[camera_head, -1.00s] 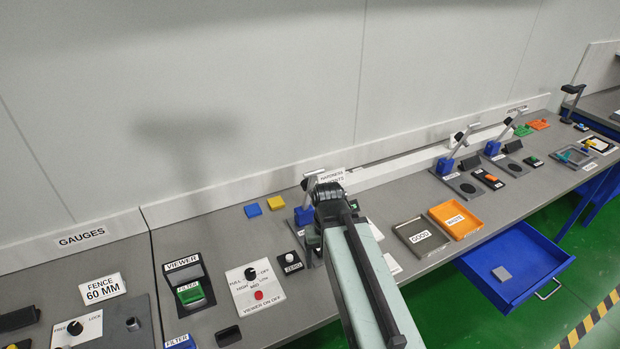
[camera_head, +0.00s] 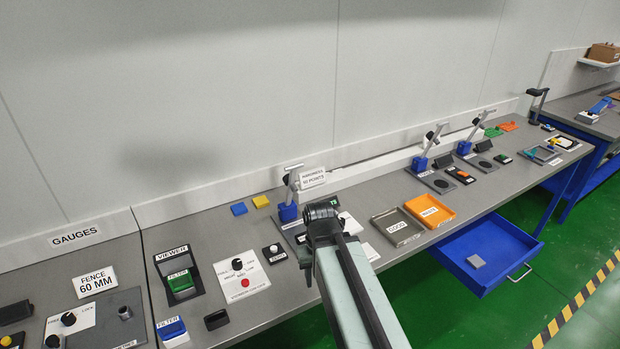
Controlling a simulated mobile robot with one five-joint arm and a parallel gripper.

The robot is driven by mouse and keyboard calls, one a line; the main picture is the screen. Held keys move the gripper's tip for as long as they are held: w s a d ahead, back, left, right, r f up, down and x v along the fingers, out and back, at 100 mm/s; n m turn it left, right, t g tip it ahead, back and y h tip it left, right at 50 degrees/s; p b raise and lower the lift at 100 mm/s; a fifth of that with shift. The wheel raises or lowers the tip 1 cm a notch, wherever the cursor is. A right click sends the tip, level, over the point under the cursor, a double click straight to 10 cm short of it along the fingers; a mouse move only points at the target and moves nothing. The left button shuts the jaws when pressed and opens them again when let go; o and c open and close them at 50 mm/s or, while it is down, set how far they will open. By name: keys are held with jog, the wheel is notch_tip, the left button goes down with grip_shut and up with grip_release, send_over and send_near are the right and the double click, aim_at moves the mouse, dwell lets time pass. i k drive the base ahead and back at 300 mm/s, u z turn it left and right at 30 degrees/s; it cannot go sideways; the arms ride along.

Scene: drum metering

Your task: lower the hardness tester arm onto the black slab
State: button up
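The hardness tester (camera_head: 287,211) has a blue post and a raised, tilted grey arm (camera_head: 293,181) with a dark knob. My gripper (camera_head: 306,262) is in front of the tester and to the right of the knob panel, pointing down. Its fingers are small, dark and partly hidden, so its opening cannot be told. The tester arm stands clear of it.
A small black knob block (camera_head: 274,253) is just left of my gripper. A viewer (camera_head: 177,272) and a white switch panel (camera_head: 242,275) lie further left. A grey tray (camera_head: 396,226), an orange tray (camera_head: 429,210) and an open blue drawer (camera_head: 487,257) are on the right. Two similar stands are behind.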

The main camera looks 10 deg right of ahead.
aim_at(289, 180)
jog(key=u, duration=0.05)
jog(key=k, duration=0.1)
jog(key=u, duration=3.55)
jog(key=k, duration=0.9)
jog(key=z, duration=1.45)
jog(key=i, duration=1.05)
jog(key=u, duration=0.05)
